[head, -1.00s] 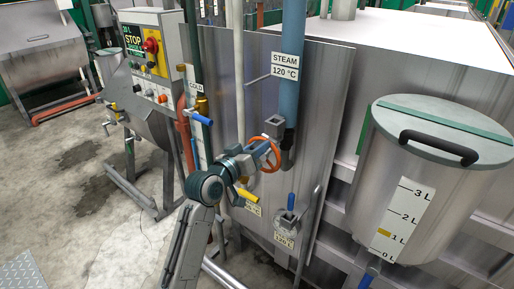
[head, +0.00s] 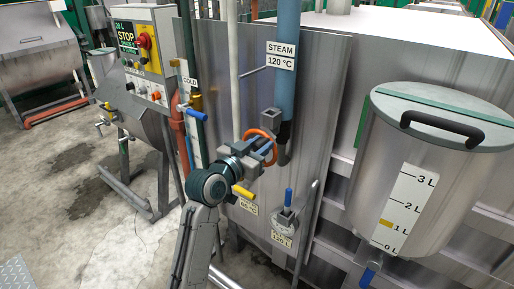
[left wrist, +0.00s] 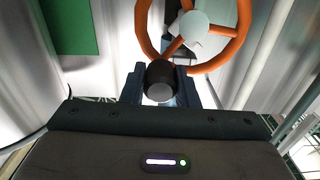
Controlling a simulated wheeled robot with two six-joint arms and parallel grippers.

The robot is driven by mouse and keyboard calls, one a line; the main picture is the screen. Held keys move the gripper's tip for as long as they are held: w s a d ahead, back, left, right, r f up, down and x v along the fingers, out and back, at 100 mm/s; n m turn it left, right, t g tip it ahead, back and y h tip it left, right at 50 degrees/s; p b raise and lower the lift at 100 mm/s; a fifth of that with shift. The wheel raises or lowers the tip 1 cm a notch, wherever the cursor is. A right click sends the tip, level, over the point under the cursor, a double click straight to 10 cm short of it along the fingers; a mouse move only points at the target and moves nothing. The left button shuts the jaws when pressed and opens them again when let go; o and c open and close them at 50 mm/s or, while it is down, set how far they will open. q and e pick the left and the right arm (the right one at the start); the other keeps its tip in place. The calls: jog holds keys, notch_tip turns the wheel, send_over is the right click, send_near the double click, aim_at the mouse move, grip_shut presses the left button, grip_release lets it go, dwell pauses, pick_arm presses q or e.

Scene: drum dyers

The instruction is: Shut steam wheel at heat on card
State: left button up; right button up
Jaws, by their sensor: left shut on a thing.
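The steam wheel (head: 258,131) is an orange valve wheel below the blue steam pipe (head: 286,55), which bears a "STEAM 120 °C" sign (head: 281,55). My left gripper (head: 268,151) is at the wheel and covers part of it. In the left wrist view the orange rim and spokes (left wrist: 243,20) show large, with a pale hub. A black knob (left wrist: 160,80) at the rim sits between the fingers of my left gripper, which is shut on it. No card shows. My right gripper is out of view.
A lidded metal tank (head: 405,190) with a litre scale stands at the right. A yellow lever (head: 243,192) and a blue lever (head: 288,197) sit below the wheel. A control box (head: 143,50) with STOP display and red knob stands left. Concrete floor at left is mostly open.

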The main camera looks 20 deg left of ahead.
pick_arm(q)
jog(key=shift+d+f+m, duration=0.15)
jog(key=shift+m, duration=0.25)
jog(key=o, duration=1)
jog(key=shift+s+f+b, duration=0.1)
jog(key=shift+s+b, duration=0.3)
jog(key=shift+s, duration=0.1)
jog(key=b+v, duration=0.3)
jog(key=v, duration=0.7)
jog(key=shift+w, duration=0.1)
